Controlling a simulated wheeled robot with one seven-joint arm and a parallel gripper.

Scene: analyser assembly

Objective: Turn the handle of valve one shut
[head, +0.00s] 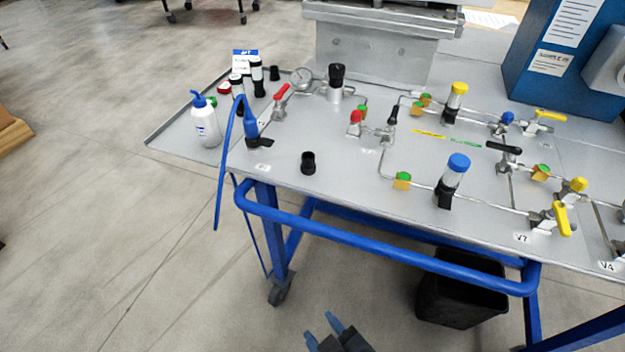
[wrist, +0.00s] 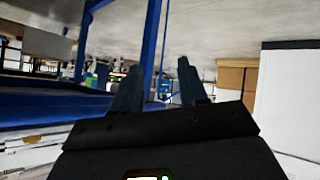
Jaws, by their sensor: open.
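The metal bench panel (head: 330,195) carries several lever valves in the head view. A red lever (head: 281,92) stands at the left near a round gauge. A black lever (head: 503,148) and yellow levers (head: 563,220) are at the right. A small label (head: 263,168) at the panel's front left is too blurred to read, and I cannot tell which valve is valve one. My gripper (head: 321,326) is low in front of the bench, below the panel and apart from every valve. Its two fingers are apart and empty in the wrist view (wrist: 160,66). No valve shows clearly there.
A blue rail (head: 380,257) runs along the bench front, between my gripper and the panel. A blue hose (head: 222,165) hangs at the left. A black bin (head: 462,295) stands under the bench. Bottles (head: 206,125) stand on the left tray.

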